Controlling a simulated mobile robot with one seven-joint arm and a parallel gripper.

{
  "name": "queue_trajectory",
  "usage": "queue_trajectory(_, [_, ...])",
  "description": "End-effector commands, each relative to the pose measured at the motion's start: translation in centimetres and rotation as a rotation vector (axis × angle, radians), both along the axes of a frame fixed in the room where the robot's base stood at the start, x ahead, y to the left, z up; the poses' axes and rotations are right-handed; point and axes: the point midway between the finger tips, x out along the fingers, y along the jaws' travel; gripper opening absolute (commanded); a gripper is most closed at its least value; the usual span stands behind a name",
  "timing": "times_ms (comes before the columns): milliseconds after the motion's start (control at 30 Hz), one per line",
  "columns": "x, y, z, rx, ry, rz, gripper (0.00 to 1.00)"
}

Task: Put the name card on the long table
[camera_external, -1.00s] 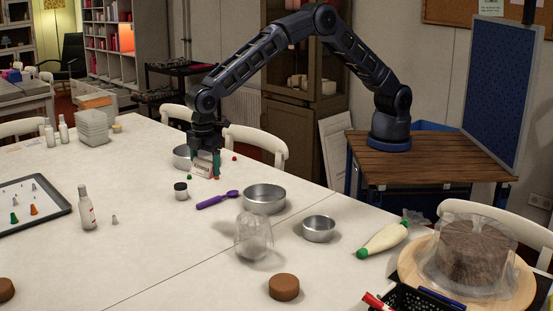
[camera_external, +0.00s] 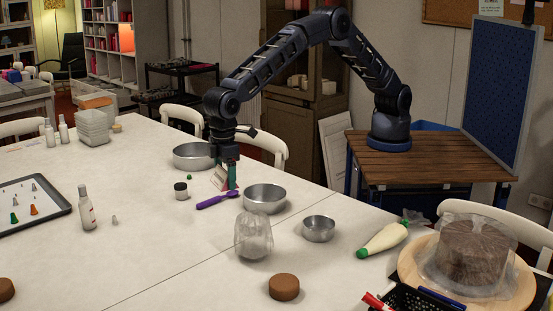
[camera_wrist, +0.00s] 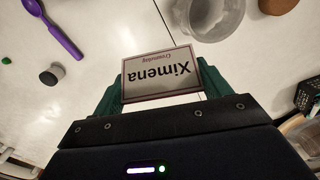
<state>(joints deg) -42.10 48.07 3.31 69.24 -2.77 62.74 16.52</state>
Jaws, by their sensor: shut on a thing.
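The name card (camera_wrist: 162,73) is white with a dark border and reads "Ximena" upside down in the wrist view. My gripper (camera_wrist: 160,88) is shut on it, with a green finger at each side of the card. In the external view my gripper (camera_external: 227,178) is low over the long table (camera_external: 150,237), and the card (camera_external: 220,177) shows tilted beside its fingers. I cannot tell whether the card's lower edge touches the table.
A purple spoon (camera_external: 216,200), a small dark-lidded jar (camera_external: 181,190) and metal pans (camera_external: 265,199) (camera_external: 193,156) lie close around my gripper.

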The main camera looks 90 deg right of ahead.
Motion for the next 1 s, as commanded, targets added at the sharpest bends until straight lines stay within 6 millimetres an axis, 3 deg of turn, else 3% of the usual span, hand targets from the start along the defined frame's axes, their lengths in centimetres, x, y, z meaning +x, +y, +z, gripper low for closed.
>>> queue_trajectory(100, [-2.8,3.5,0.0,0.000,0.001,-0.112,0.55])
queue_trajectory(400, [-10.0,11.2,0.0,0.000,0.000,-0.422,0.55])
queue_trajectory(1000, [-27.0,23.8,0.1,0.000,0.000,-1.040,0.55])
